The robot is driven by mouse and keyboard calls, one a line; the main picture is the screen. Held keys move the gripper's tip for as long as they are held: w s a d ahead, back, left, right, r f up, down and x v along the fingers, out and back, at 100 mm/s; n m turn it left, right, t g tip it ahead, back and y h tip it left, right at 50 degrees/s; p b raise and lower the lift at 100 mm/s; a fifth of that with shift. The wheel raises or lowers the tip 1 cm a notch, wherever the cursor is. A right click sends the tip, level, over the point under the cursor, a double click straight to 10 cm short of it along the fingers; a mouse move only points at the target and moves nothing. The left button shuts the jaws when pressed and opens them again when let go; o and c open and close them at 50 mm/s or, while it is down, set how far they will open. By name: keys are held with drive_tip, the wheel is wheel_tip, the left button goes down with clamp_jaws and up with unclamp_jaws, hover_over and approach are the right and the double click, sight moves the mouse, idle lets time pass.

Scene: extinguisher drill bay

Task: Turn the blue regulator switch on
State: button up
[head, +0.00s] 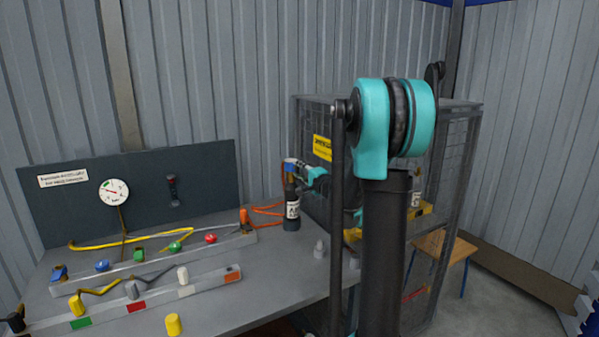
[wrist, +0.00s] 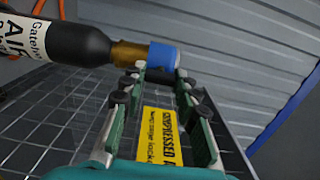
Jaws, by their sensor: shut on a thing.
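The blue regulator switch (wrist: 163,57) is a blue cap at the end of a brass neck (wrist: 130,54) on a black bottle (wrist: 75,44) with a white label. In the wrist view my gripper (wrist: 161,75) has its fingertips at either side of the blue switch and is shut on it. The head view shows the bottle (head: 292,212) upright on the bench, with my gripper (head: 302,171) at its top. The blue part (head: 289,166) is partly hidden there, and I cannot read its on or off position.
A mesh cage (head: 317,183) with a yellow sign (head: 322,147) stands right behind the bottle. An orange hose (head: 265,210) lies to its left. Coloured knobs and valves on rails fill the bench's left side. A gauge (head: 114,191) hangs on the dark back panel (head: 150,190).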

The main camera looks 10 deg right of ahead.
drive_tip(key=o, duration=1.2)
drive_tip(key=shift+s, duration=0.1)
drive_tip(key=v, duration=1.2)
